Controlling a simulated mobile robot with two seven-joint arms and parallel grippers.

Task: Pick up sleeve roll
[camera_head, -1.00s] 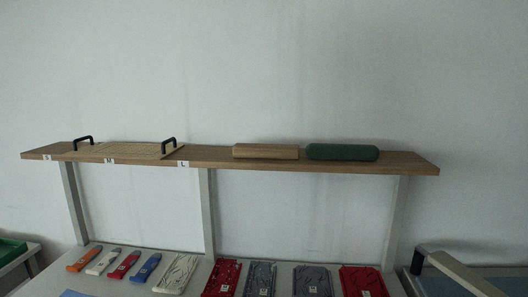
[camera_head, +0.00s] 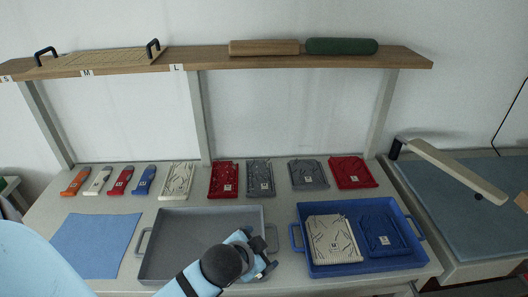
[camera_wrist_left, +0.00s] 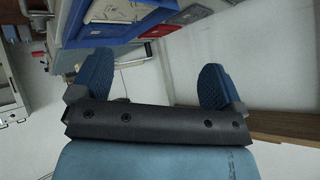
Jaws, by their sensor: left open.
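The green padded roll (camera_head: 342,46), which I take as the sleeve roll, lies on the right part of the wooden shelf (camera_head: 410,60). It lies lengthwise along the shelf, beside a wooden block (camera_head: 264,47). My left gripper (camera_head: 262,264) is low over the right side of the grey tray, well below and in front of the shelf. In the left wrist view its two blue fingers (camera_wrist_left: 155,82) are spread with nothing between them. The roll does not show clearly in that view. My right gripper is not in view.
A ribbed board (camera_head: 105,58) with black handles lies on the shelf's left. Below are the grey tray (camera_head: 160,270), a blue tray (camera_head: 330,267) with two knitted pieces, a blue cloth (camera_head: 95,245) and several folded knits. A pressing table (camera_head: 460,190) stands at right.

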